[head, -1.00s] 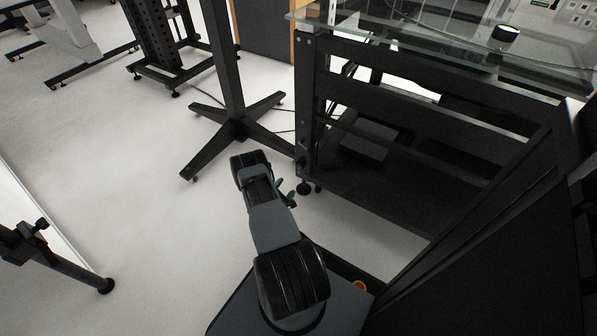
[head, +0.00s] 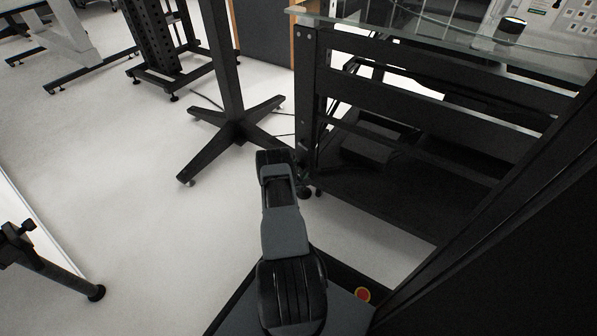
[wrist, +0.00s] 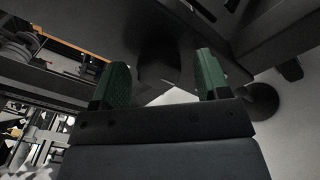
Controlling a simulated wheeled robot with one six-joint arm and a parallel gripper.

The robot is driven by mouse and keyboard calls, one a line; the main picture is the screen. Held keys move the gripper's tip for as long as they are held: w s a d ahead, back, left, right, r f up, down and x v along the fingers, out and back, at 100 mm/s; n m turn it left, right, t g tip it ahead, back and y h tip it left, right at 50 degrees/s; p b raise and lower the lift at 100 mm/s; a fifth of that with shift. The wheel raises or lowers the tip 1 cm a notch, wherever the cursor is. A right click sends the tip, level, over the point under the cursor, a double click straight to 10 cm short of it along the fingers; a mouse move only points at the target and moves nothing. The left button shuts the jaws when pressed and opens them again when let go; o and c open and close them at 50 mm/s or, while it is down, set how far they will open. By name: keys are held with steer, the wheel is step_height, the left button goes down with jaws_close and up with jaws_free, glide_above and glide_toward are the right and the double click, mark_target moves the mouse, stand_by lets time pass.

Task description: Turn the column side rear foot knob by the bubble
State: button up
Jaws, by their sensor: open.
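The black table frame (head: 306,95) stands right of my arm in the head view. Its near leg ends in a dark foot (head: 304,191) close to my wrist, partly hidden by it. In the wrist view, my gripper (wrist: 160,62) has two green fingers apart. A dark, blunt knob-like shape (wrist: 158,68) shows between and beyond them, under the dark frame; I cannot tell whether they touch it. A small round black thing with a pale top, perhaps the bubble level (head: 511,27), sits on the glass top; its bubble is too small to read.
A black column with a cross-shaped base (head: 233,132) stands just left of the table leg, with thin cables between. A round dark pad (wrist: 262,101) shows right of the fingers in the wrist view. Pale floor (head: 120,190) is open on the left.

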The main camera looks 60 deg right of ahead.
steer(key=shift+c, duration=0.5)
steer(key=c, duration=0.8)
steer(key=shift+m, duration=0.3)
